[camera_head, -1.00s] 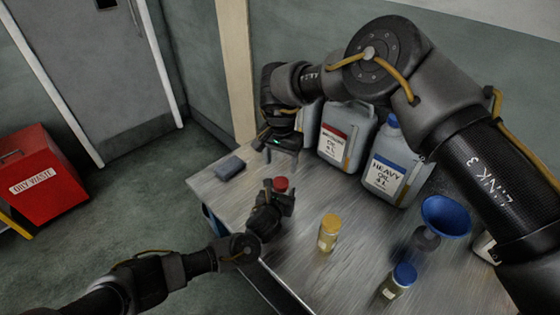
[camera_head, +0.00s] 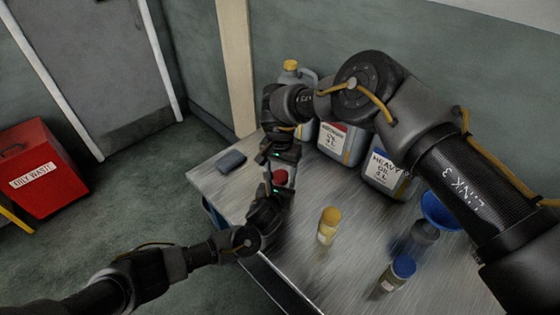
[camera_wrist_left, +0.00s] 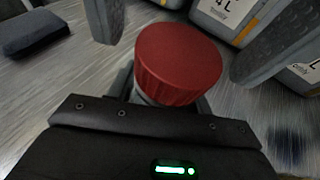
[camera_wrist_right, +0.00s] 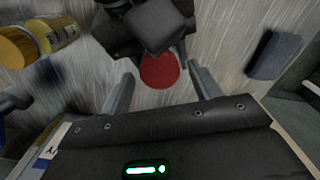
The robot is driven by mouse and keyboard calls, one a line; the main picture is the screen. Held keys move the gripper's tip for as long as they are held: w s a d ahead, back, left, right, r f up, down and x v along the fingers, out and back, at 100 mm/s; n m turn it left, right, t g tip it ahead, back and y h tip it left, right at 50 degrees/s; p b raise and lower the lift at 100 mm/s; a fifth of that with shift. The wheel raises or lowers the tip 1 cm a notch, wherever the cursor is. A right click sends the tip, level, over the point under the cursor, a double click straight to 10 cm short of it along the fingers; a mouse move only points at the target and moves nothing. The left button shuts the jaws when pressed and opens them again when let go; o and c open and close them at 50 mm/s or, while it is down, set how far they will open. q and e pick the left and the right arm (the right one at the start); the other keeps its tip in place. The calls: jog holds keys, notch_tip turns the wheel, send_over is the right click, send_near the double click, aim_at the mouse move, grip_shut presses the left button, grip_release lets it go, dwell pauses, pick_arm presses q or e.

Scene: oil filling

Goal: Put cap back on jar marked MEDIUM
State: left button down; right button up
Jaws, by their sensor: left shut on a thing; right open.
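A red cap (camera_head: 280,177) sits upright at my left gripper (camera_head: 274,192); it also shows in the left wrist view (camera_wrist_left: 178,62). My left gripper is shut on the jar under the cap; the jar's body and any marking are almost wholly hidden. My right gripper (camera_head: 277,170) is open just above the cap. In the right wrist view the red cap (camera_wrist_right: 159,70) lies between the parted fingers of my right gripper (camera_wrist_right: 160,88), with a gap on each side. Whether the cap is fully seated cannot be told.
A yellow-capped jar (camera_head: 328,226) and a blue-capped jar (camera_head: 398,273) stand right of the grippers. A medium oil canister (camera_head: 341,142), a heavy oil canister (camera_head: 388,173) and a yellow-capped canister (camera_head: 291,68) stand behind. A blue funnel (camera_head: 438,212) is at right, a dark block (camera_head: 231,161) at left.

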jog(key=shift+f, duration=0.65)
jog(key=shift+c, duration=0.3)
jog(key=c, duration=1)
jog(key=m, duration=0.3)
jog(key=o, duration=1.1)
